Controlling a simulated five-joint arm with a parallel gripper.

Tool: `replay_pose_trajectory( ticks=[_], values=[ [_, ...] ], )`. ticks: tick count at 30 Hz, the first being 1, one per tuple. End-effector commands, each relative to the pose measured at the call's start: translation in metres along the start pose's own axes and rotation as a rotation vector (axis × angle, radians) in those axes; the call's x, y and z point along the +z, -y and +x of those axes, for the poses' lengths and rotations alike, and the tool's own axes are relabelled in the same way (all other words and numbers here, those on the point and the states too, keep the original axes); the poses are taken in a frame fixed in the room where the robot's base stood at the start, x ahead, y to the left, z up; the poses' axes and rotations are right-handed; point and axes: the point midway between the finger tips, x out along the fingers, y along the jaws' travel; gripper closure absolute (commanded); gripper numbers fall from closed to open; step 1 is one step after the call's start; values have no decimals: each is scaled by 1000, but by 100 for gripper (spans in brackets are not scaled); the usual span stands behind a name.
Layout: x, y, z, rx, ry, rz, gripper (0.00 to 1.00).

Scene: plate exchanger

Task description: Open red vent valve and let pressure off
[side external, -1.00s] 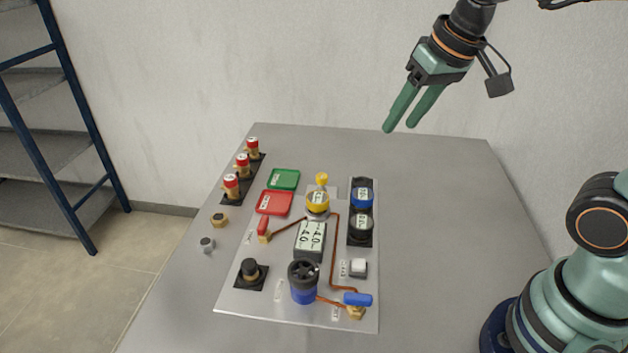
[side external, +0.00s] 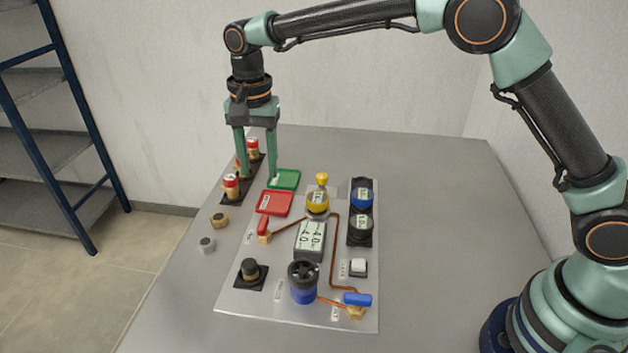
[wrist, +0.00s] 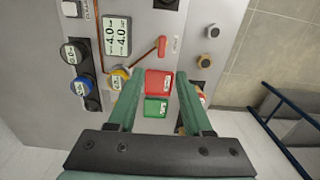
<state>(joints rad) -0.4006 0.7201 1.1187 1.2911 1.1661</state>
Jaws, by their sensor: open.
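The red vent valve lever (side external: 263,226) stands on a brass body at the left edge of the panel, joined to a copper pipe. It also shows in the wrist view (wrist: 161,43), clear of the fingers. A display (side external: 310,239) in the panel's middle reads 4.0 on two lines, also in the wrist view (wrist: 117,36). My gripper (side external: 258,174) points down, open and empty, over the back left of the panel, behind the red lever. In the wrist view, its fingertips (wrist: 159,80) frame the red and green plates, with a gap between them.
A red plate (side external: 274,203) and a green plate (side external: 284,179) lie behind the lever. Red-capped fittings (side external: 232,186) stand at the back left, partly hidden by my fingers. A yellow-topped part (side external: 318,203), a blue-handled valve (side external: 357,299) and a black handwheel (side external: 303,275) stand on the panel.

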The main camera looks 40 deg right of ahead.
Motion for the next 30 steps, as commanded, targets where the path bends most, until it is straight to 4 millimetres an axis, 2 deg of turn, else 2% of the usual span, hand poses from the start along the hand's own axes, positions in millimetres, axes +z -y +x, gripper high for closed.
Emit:
replay_pose_trajectory(
  ticks=[8, 21, 25, 30],
  values=[
    [4, 5, 21, 14, 6, 22, 50],
    [4, 3, 101, 15, 6, 20, 50],
    [4, 3, 117, 14, 6, 20, 50],
    [4, 3, 128, 12, 5, 20, 50]
  ],
)
